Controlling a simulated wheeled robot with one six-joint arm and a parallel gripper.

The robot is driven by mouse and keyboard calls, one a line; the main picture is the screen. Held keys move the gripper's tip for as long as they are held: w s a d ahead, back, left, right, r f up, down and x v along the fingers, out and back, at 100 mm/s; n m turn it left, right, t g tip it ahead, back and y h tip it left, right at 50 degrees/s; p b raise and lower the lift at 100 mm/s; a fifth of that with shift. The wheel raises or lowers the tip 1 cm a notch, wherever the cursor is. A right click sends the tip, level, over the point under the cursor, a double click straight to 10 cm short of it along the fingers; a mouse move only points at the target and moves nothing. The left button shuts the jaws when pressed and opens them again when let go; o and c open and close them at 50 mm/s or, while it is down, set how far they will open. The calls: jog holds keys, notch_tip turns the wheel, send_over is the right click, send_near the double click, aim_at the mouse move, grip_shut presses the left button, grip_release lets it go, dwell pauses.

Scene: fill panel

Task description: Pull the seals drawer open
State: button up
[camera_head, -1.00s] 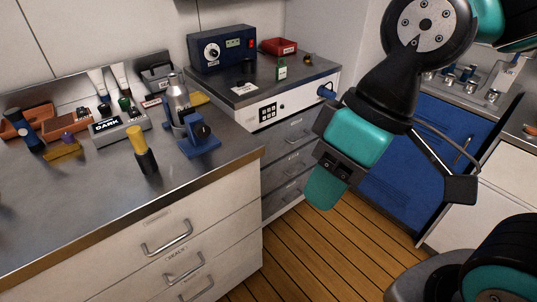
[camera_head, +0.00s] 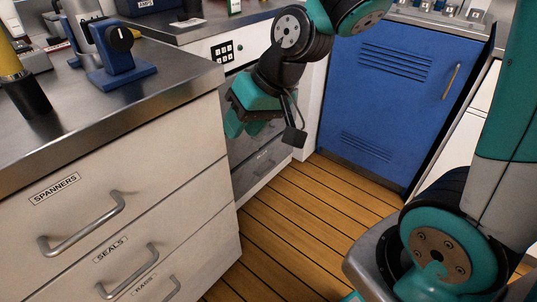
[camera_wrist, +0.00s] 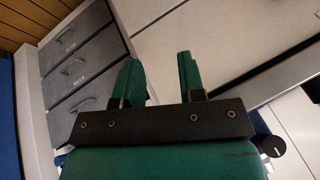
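The seals drawer (camera_head: 90,282) is the middle one of three labelled drawers in the white cabinet at lower left of the head view. It looks closed, with a "SEALS" label above a curved metal bar handle (camera_head: 128,274). My gripper (camera_head: 242,128) hangs past the right corner of that cabinet, apart from the seals handle. In the wrist view my gripper (camera_wrist: 158,75) shows two green fingers standing apart, with nothing between them. Pale panels lie beyond the fingers there; I cannot tell which drawer they belong to.
The spanners drawer (camera_head: 140,178) is above and the rags drawer (camera_head: 190,262) below. Grey drawers (camera_wrist: 75,70) stand at left in the wrist view. A blue locker (camera_head: 390,95) stands at the back. Wooden floor (camera_head: 300,220) is clear. A blue stand (camera_head: 122,75) sits near the counter edge.

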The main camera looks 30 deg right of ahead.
jog(key=w+d+f+m+t+b, duration=0.1)
jog(key=w+d+f+m+b, duration=0.2)
jog(key=f+b, duration=0.55)
jog(key=w+d+f+m+t+b, duration=0.1)
jog(key=w+d+f+b, duration=0.3)
jog(key=f, duration=0.8)
jog(key=m+t+h+b, duration=0.5)
jog(key=m+t+b, duration=0.45)
jog(key=m, duration=0.55)
send_near(268, 134)
jog(key=shift+t+h, duration=0.3)
jog(key=shift+t, duration=0.15)
jog(key=shift+w+d+f+b, duration=0.1)
jog(key=shift+w+f+b, duration=0.4)
jog(key=shift+w+b, duration=0.85)
jog(key=shift+w+d+f+b, duration=0.1)
jog(key=shift+w+f+b, duration=0.5)
jog(key=shift+w, duration=1.45)
jog(key=shift+w+f+b, duration=0.4)
jog(key=shift+w+b, duration=0.7)
jog(key=shift+w, duration=0.6)
grip_shut()
